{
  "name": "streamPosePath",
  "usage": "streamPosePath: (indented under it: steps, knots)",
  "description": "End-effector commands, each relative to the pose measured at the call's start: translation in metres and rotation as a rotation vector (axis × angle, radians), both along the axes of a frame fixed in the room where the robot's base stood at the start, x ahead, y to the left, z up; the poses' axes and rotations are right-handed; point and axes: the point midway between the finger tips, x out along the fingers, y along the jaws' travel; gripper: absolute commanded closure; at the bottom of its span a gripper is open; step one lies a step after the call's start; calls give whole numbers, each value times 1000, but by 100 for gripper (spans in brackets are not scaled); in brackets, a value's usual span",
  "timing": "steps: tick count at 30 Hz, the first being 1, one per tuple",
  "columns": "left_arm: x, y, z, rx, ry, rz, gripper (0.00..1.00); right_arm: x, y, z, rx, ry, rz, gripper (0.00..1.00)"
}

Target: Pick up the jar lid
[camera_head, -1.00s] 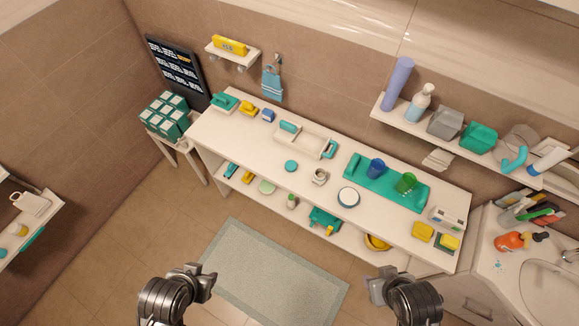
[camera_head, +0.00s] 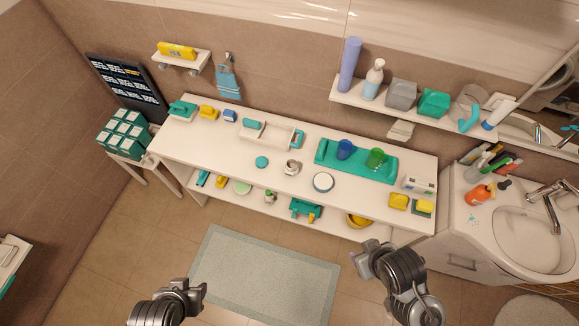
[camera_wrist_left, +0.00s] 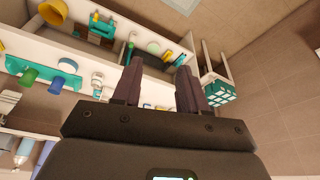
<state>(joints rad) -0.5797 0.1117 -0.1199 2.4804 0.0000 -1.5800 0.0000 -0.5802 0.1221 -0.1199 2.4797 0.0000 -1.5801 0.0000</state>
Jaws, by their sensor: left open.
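A small flat teal disc (camera_head: 262,161), which looks like the jar lid, lies on the long white counter, left of a small white jar-like pot (camera_head: 291,167). A round white piece with a dark rim (camera_head: 323,182) lies further right. My left gripper (camera_head: 204,290) is over the floor in front of the counter, well away from the disc. In the left wrist view its two dark fingers (camera_wrist_left: 160,66) are apart with nothing between them. I cannot make out the disc surely there. My right gripper (camera_head: 358,251) is also in front of the counter; its fingers are too small to read.
The white counter (camera_head: 225,151) also bears a teal tray (camera_head: 327,156) with a blue cup (camera_head: 344,149) and a green cup (camera_head: 377,158), and yellow sponges. A lower shelf holds several items. A grey mat (camera_head: 262,278) lies on the floor. A sink (camera_head: 530,228) is at the right.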

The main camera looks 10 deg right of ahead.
Motion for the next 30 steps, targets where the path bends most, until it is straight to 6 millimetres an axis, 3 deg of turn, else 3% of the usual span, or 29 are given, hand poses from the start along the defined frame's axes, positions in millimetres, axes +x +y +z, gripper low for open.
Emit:
streamPosePath:
  steps: [14,23,30]
  knots:
    - [0,2,0,7,1,-5,56,0,0,0,0,-1,0,57]
    - [-1,3,-1,14,1,-9,10,0,0,0,1,-1,-1,57]
    - [-1,2,-1,9,2,-6,9,0,1,0,3,-1,-2,57]
